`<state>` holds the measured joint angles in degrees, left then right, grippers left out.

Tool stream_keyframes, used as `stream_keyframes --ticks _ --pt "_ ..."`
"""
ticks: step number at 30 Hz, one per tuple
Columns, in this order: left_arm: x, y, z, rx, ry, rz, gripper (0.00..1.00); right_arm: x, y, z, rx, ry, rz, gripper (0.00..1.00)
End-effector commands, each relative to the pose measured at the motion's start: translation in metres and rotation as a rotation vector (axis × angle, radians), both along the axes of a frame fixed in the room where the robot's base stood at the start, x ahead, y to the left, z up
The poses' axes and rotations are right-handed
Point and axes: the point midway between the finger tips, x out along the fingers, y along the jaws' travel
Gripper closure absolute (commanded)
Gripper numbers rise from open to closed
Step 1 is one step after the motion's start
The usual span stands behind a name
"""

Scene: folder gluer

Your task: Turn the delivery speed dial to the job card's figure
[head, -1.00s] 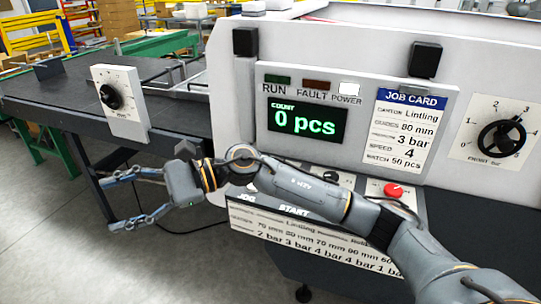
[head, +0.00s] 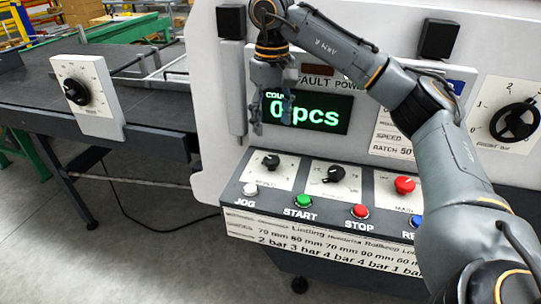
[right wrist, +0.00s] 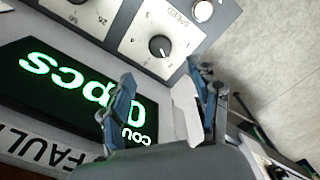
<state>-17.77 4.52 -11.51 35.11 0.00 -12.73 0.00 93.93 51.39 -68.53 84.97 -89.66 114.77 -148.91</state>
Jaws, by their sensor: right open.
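A black dial (head: 76,91) sits on a white plate by the dark delivery table at the left; its label is too small to read. Another black dial (head: 271,161) is on the console, and the right wrist view shows it as a dial (right wrist: 160,46) labelled SPEED. The job card (head: 392,143) is mostly hidden behind my right arm; its speed figure read 4 earlier. My right gripper (head: 272,112) is open and empty, pointing down before the count display, above the SPEED dial and touching neither dial. My left gripper is not in view.
The console has a second dial (head: 341,174), a red knob (head: 404,185) and coloured buttons along its front edge. The count display (head: 318,112) shows 0 pcs.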

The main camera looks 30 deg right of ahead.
Motion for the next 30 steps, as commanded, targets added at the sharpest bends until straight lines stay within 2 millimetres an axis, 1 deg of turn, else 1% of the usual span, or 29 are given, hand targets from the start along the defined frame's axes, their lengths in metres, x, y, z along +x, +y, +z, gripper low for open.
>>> stream_keyframes --ticks 1,2,3,5,9,12,15,20,27,29,30 --pt "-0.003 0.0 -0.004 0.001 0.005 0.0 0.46 -0.001 0.0 -0.016 0.0 0.005 0.0 0.38" --pt "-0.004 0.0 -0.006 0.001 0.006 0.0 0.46 -0.001 0.0 -0.022 0.001 0.005 0.0 0.38" --pt "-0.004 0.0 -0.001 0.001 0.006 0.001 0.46 -0.001 -0.001 -0.027 0.0 0.004 -0.002 0.38" --pt "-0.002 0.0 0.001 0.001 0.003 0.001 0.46 -0.001 -0.001 -0.04 -0.001 0.004 0.0 0.38" --pt "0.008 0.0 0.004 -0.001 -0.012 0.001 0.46 -0.001 0.0 -0.066 0.0 0.002 -0.001 0.38" --pt "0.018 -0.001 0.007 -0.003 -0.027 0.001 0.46 -0.001 0.0 -0.08 0.001 0.002 -0.001 0.38" --pt "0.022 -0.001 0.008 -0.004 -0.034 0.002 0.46 0.0 0.0 -0.09 0.001 0.001 -0.001 0.38" --pt "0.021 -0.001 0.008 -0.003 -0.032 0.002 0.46 0.0 0.0 -0.097 0.001 -0.002 -0.001 0.38" --pt "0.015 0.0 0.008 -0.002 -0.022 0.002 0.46 0.0 0.0 -0.097 0.002 -0.002 -0.001 0.38" --pt "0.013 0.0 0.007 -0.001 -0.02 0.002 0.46 0.0 0.0 -0.097 0.002 -0.002 -0.001 0.51" --pt "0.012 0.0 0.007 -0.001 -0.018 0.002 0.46 0.0 0.0 -0.097 0.002 -0.002 -0.001 0.59"
